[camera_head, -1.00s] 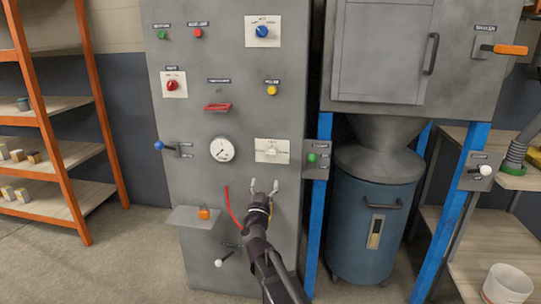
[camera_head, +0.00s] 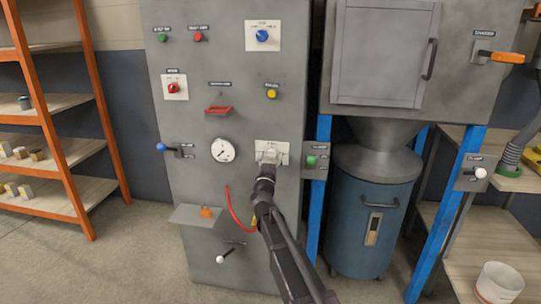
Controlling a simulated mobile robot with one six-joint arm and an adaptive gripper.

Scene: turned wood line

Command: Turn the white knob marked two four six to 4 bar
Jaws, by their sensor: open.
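The white knob sits on a pale square plate (camera_head: 282,147) on the grey cabinet front, right of the round gauge. My gripper (camera_head: 270,157) is in front of this plate, over the knob. The knob itself is mostly hidden by the gripper, so its pointer and marks cannot be read, and I cannot tell whether the fingers touch it. The gripper is open, with its fingers towards the plate. The white-faced gauge (camera_head: 223,150) is left of the plate; its reading is too small to tell.
A green button box (camera_head: 312,161) is close on the right of the plate. A red handle (camera_head: 217,110) and yellow button (camera_head: 271,94) are above. A red cable (camera_head: 236,213) hangs below, left of my arm. A small shelf (camera_head: 190,218) juts out at the lower left.

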